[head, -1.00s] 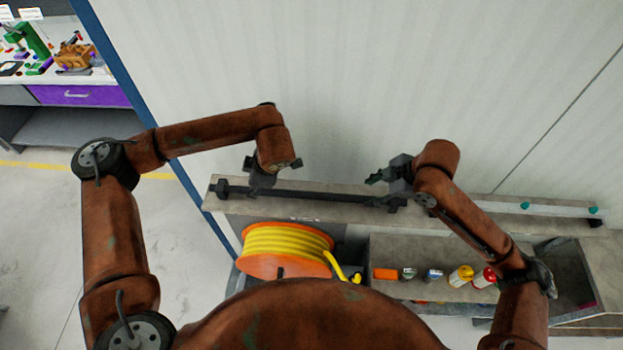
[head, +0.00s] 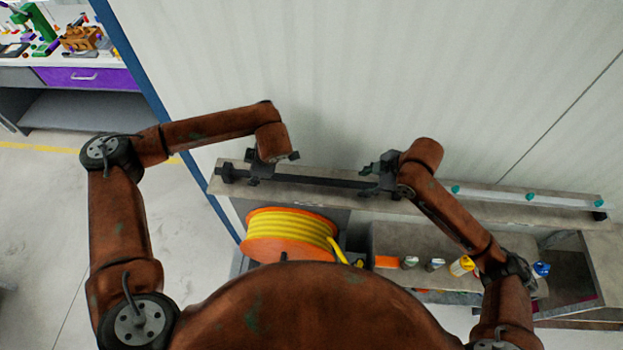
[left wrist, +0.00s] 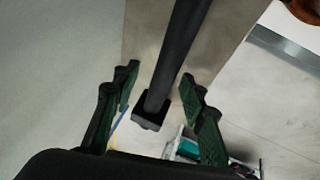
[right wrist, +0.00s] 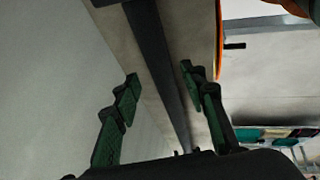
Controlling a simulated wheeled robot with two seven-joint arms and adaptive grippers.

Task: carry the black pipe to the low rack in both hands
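The black pipe (head: 320,181) lies along a narrow grey ledge against the wall. My left gripper (head: 262,172) is above its left part; my right gripper (head: 372,174) is by its right part. In the left wrist view the open fingers (left wrist: 158,90) are on either side of the pipe (left wrist: 182,40), near a square black end block. In the right wrist view the open fingers (right wrist: 160,82) are on either side of the pipe (right wrist: 152,45), apart from it. Which thing is the low rack, I cannot tell.
A pale rail with teal pegs (head: 530,197) runs along the ledge to the right. An orange reel with yellow hose (head: 290,237) stands below the ledge. Several small cans and an orange box (head: 386,262) stand on a lower shelf. The wall (head: 350,80) is close behind.

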